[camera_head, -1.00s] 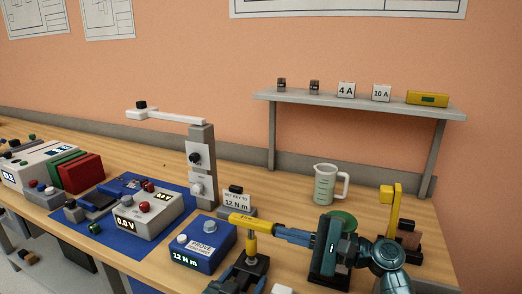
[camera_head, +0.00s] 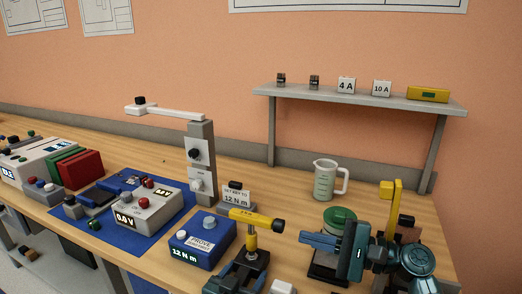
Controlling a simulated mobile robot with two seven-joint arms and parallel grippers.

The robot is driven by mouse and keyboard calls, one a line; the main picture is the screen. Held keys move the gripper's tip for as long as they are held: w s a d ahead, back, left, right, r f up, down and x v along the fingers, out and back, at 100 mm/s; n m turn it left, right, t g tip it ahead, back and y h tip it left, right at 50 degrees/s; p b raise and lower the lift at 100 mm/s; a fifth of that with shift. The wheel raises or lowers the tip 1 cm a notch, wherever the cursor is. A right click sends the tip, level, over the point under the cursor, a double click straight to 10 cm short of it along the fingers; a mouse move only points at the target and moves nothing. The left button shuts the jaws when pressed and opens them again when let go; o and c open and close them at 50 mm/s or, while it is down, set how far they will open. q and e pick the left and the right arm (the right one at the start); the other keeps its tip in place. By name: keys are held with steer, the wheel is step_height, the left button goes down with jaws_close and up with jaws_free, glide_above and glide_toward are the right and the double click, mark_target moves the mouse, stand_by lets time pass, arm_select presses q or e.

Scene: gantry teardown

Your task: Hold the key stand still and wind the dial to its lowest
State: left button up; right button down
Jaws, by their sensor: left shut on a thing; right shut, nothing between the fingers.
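The yellow key (camera_head: 252,218) lies level on top of its key stand (camera_head: 251,243), a short post on a dark base. The dial (camera_head: 278,226), a black knob, is at the key's right end; its setting is too small to read. My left gripper (camera_head: 242,268) is low at the stand's base and shut on the key stand; its fingertips are partly hard to make out. My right gripper (camera_head: 303,238) is shut and empty, a little right of the dial and apart from it, its fingers pointing left.
A blue tester (camera_head: 200,262) reading 12 N m stands left of the stand, with a sign card (camera_head: 236,200) behind it. A green-topped thing (camera_head: 340,217) and a measuring jug (camera_head: 327,182) stand near my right arm. A shelf (camera_head: 360,98) is behind.

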arm_select(q)
steer(key=shift+f, duration=0.15)
arm_select(e)
steer(key=shift+s+d, duration=0.2)
steer(key=shift+d, duration=0.2)
arm_select(q)
steer(key=o, duration=1.2)
